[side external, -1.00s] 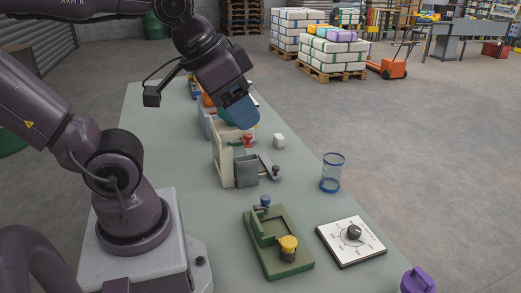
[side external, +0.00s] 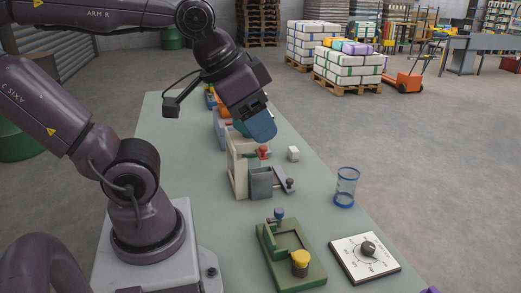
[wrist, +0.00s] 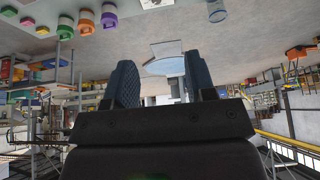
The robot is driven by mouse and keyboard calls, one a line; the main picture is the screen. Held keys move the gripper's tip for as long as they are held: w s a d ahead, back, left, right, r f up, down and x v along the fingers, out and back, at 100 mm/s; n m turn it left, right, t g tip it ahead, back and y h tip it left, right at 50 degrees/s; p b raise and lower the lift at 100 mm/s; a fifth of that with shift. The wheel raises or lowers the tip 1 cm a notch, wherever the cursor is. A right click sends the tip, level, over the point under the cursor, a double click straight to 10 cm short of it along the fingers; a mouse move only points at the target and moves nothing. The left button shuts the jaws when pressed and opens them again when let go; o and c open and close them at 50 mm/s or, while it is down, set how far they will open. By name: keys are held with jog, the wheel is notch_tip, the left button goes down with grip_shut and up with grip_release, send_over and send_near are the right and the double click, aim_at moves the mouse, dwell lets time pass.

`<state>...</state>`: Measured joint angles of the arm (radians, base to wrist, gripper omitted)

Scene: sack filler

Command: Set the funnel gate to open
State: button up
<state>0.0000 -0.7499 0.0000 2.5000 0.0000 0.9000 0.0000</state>
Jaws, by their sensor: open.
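A cream upright stand (side external: 236,172) with a grey box (side external: 261,183) at its front stands on the bench in the side view. A red knob (side external: 263,152) sits at its upper part, and a grey arm with a dark knob (side external: 290,184) sticks out to the right of the box. I cannot tell which part is the funnel gate or how it is set. My gripper (side external: 263,133) hangs tilted just above the red knob in the picture; contact is not clear. In the wrist view its blue fingers (wrist: 160,82) are apart with nothing held between them.
A clear blue-rimmed cup (side external: 346,188), a small white block (side external: 293,154), a green fixture with a yellow knob (side external: 318,278) and a white dial plate (side external: 388,268) stand on the bench. Other coloured items behind the stand are partly hidden by my arm.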

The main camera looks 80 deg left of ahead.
jog(key=shift+a, duration=0.1)
jog(key=m+g, duration=0.6)
jog(key=m, duration=1.2)
send_over(263, 147)
notch_tip(263, 147, down, 6)
notch_tip(263, 147, down, 13)
jog(key=shift+a+r, duration=0.1)
jog(key=shift+r, duration=0.05)
